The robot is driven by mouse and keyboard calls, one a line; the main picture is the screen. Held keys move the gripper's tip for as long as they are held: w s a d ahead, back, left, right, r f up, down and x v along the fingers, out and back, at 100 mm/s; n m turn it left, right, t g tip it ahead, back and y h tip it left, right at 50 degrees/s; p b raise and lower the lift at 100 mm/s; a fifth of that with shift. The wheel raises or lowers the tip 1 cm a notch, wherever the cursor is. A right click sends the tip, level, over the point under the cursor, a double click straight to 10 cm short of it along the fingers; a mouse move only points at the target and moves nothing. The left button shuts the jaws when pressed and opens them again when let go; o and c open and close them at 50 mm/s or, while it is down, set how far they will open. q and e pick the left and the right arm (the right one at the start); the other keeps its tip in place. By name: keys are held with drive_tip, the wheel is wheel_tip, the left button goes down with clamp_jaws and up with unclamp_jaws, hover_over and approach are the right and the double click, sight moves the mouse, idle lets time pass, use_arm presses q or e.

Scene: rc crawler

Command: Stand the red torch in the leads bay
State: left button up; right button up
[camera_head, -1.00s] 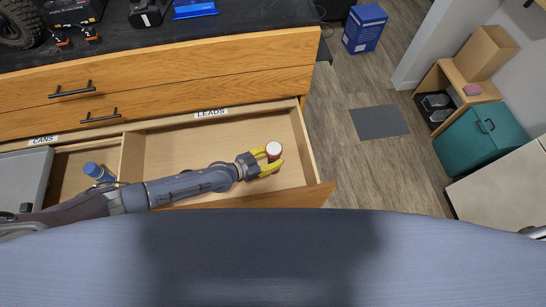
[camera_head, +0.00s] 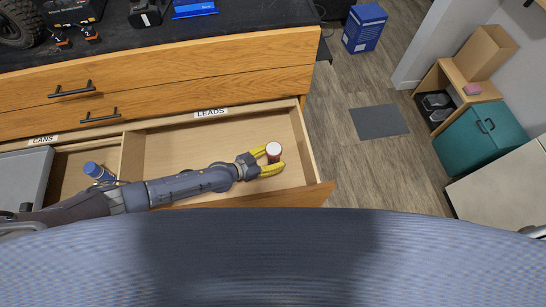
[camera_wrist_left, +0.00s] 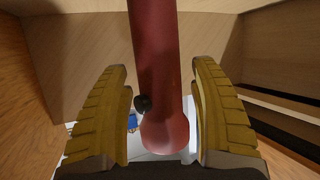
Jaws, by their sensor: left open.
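The red torch (camera_head: 274,154) stands in the leads bay (camera_head: 190,150) of the open drawer, near its right end, with its pale round end up. In the left wrist view the torch (camera_wrist_left: 157,60) is a red cylinder with a small dark button, between my yellow fingers. My left gripper (camera_head: 270,162) is open around the torch, with a gap on each side in the wrist view (camera_wrist_left: 160,110). The torch's foot is hidden in the head view. My right gripper is not in view.
The divider (camera_head: 131,158) separates the leads bay from the cans bay, where a blue-capped can (camera_head: 97,171) lies beside my forearm. The drawer's right wall (camera_head: 304,145) is close to the torch. The bay left of the torch is bare apart from my arm.

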use_arm(q)
drive_tip(key=shift+v, duration=2.1)
drive_tip(key=shift+r, duration=0.1)
